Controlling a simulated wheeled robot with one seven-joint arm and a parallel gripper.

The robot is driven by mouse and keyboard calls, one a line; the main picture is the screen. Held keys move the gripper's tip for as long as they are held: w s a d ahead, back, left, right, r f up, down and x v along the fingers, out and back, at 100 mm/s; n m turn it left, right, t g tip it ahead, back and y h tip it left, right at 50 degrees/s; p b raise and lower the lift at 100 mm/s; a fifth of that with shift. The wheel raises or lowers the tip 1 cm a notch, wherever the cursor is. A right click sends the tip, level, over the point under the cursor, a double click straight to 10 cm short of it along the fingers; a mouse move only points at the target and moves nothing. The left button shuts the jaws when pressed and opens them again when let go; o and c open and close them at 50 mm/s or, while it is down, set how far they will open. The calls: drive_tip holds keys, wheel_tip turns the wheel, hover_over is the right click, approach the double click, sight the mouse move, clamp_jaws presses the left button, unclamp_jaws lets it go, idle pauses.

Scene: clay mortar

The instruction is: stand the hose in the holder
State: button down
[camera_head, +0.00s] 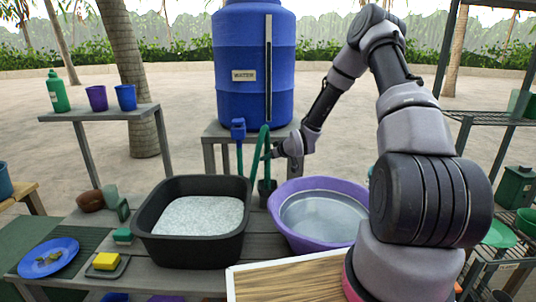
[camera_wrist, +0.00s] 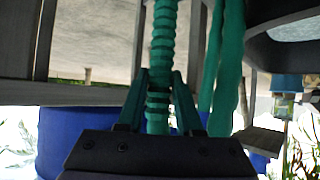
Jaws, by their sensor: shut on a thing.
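The green ribbed hose (camera_head: 264,142) runs upright in front of the blue barrel, and a second green length hangs below a blue fitting (camera_head: 238,129). My gripper (camera_head: 270,156) reaches in from the right and is shut on the hose. In the wrist view the fingers of my gripper (camera_wrist: 158,78) close on either side of the ribbed hose (camera_wrist: 162,40), with more green lengths beside it. A dark cup-like holder (camera_head: 266,192) stands below, between the black tub and the purple basin. Whether the hose's lower end is inside it or behind it, I cannot tell.
The blue water barrel (camera_head: 253,60) stands behind on a grey stand. The black tub (camera_head: 195,250) with white grains is left of the holder, and the purple basin (camera_head: 300,240) of water is right. A wooden board (camera_head: 295,281) lies in front.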

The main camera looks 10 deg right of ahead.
unclamp_jaws()
drive_tip(key=r+v, duration=0.1)
drive_tip(key=v, duration=0.9)
drive_tip(key=shift+w+a+r, duration=0.15)
drive_tip(key=shift+w+a, duration=0.05)
drive_tip(key=shift+w, duration=0.15)
idle(0.5)
idle(0.6)
